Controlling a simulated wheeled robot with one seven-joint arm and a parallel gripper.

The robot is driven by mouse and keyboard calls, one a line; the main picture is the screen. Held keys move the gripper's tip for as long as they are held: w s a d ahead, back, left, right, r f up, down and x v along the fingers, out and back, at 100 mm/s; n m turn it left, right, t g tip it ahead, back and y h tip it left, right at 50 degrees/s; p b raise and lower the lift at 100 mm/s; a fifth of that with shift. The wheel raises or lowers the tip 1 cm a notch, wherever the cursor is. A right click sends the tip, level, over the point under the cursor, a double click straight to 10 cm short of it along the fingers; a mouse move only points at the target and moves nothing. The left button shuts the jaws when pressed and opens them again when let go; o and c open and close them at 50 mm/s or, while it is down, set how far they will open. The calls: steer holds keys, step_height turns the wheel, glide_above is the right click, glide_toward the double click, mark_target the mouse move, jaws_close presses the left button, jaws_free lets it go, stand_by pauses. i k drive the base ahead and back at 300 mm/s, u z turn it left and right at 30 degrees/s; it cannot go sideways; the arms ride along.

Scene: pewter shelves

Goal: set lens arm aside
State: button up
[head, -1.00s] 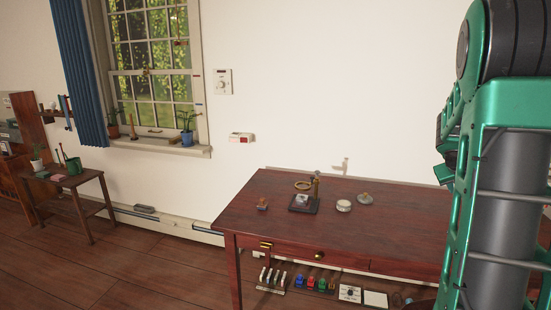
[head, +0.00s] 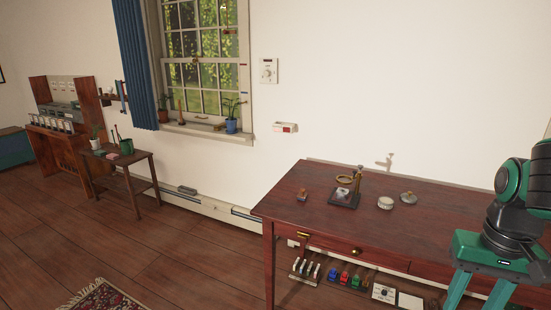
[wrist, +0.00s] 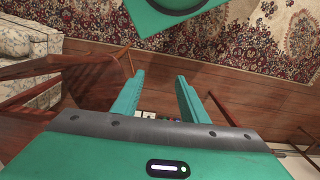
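The lens stand with its ring-shaped lens arm (head: 345,179) stands on the dark red wooden table (head: 290,215). The ring reaches left from an upright post, above a dark square base (head: 344,201) with a small pale item on it. My gripper (wrist: 158,98) shows in the wrist view with its two green fingers apart and nothing between them. In the head view my arm is at the right edge, over the table's right side, well apart from the lens stand. The fingertips do not show clearly in the head view.
A small brown block (head: 302,195), a white round tin (head: 385,203) and a grey lidded dish (head: 408,198) sit on the table. Colored items (head: 345,278) stand on a lower shelf. A side table (head: 125,165) is at left. Open floor lies between.

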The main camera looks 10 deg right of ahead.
mark_target(354, 172)
steer(key=u, duration=0.35)
steer(key=i, duration=1.15)
steer(key=z, duration=0.25)
